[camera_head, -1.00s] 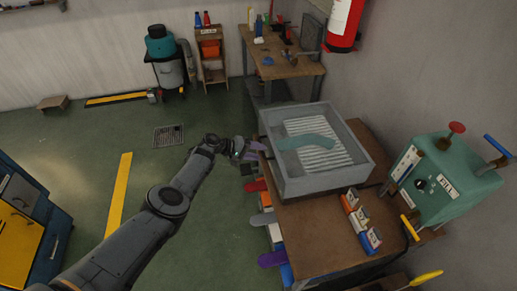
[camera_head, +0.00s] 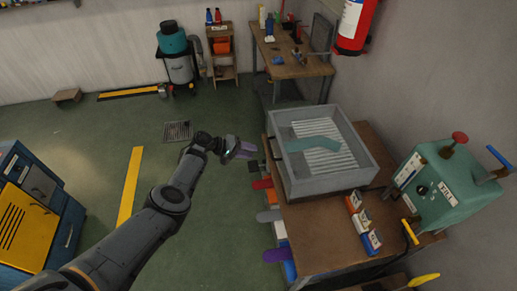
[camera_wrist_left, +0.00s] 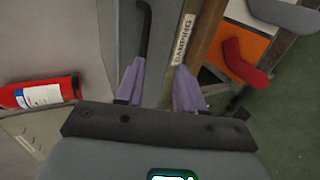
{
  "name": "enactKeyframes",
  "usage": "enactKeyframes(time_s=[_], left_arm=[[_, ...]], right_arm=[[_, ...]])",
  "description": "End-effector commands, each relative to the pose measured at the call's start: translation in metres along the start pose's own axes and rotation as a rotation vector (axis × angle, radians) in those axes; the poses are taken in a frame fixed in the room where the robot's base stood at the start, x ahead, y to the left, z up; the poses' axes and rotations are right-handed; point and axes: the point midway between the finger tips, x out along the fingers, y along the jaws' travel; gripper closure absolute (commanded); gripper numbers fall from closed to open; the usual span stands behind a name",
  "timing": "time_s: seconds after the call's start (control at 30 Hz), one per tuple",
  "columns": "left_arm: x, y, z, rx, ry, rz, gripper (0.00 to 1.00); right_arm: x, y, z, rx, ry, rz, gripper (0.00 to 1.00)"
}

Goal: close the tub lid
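The grey rectangular tub (camera_head: 282,171) sits on the wooden table, with a white ribbed surface and a teal sock (camera_head: 312,143) visible inside. I cannot make out a separate lid. My left gripper (camera_head: 247,149) is just left of the tub, apart from it in the head view. A dark bent rod (camera_wrist_left: 144,25) and a wooden edge with a "DAMPING" label (camera_wrist_left: 182,40) lie beyond the fingers. My right gripper is not in view.
Small boxes (camera_head: 362,222) stand on the wooden table (camera_head: 320,235) in front of the tub. A teal machine (camera_head: 440,190) with handles is at the right. Coloured sock-like pieces (camera_head: 268,215) stick out from the table's left side.

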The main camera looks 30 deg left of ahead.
Motion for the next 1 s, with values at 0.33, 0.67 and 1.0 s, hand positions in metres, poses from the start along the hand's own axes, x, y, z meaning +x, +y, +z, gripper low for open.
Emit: enactKeyframes(time_s=[0.33,0.67,1.0], left_arm=[[-0.037,0.004,-0.002,0.004,0.001,0.004,0.62],[-0.04,0.004,-0.002,0.004,0.001,0.004,0.62],[-0.038,-0.016,0.007,-0.015,-0.009,-0.015,0.62]], right_arm=[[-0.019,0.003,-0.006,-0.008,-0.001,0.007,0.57],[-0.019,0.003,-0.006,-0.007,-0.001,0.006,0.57],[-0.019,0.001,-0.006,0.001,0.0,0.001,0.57]])
